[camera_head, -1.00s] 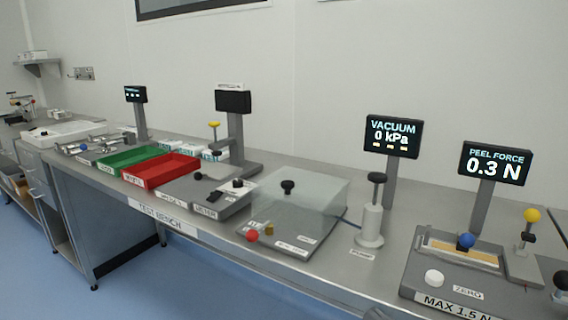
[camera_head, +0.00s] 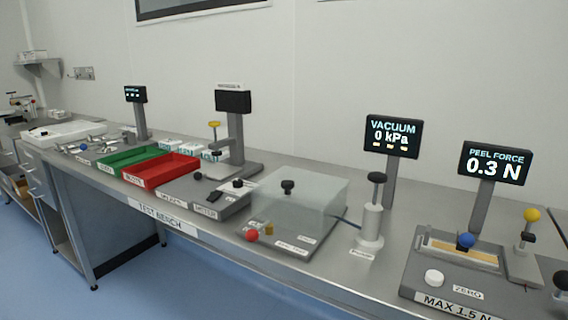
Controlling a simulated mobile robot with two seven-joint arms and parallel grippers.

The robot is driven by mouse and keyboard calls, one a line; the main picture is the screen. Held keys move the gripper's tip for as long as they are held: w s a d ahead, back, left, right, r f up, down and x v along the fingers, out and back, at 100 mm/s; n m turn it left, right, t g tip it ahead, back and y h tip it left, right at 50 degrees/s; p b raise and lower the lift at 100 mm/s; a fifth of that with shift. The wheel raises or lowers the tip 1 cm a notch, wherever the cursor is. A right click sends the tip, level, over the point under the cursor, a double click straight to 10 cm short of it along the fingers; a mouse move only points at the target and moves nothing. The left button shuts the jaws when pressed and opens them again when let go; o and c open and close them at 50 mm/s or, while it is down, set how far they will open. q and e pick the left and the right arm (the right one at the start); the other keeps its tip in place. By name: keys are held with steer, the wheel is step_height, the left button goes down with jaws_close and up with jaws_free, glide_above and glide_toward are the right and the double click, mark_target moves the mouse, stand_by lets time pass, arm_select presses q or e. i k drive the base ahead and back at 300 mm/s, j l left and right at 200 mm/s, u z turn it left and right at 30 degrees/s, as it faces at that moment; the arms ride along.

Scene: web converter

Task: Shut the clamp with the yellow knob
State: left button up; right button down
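The yellow knob (camera_head: 532,215) tops an upright dark-stemmed clamp (camera_head: 527,240) at the right end of the peel force tester (camera_head: 450,285). A blue knob (camera_head: 466,240) stands left of it, over a tan strip on the tester bed. Whether the clamp is open or shut I cannot tell for sure; its lever appears to stand upright. A second yellow knob (camera_head: 214,125) sits on top of a stand in the middle of the bench, by another display. Neither gripper can be made out in the view.
The peel force display (camera_head: 494,163) reads 0.3 N behind the tester. A pump (camera_head: 371,215) and a clear vacuum box (camera_head: 300,200) with a red knob (camera_head: 252,235) stand to the left. Green (camera_head: 112,165) and red (camera_head: 146,182) trays lie further left. The grey bench front edge is clear.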

mark_target(531, 215)
steer(key=z, duration=1.35)
steer(key=u, duration=2)
steer(key=k+j, duration=0.1)
steer(key=k, duration=0.5)
steer(key=k+j, duration=0.1)
steer(key=k, duration=0.45)
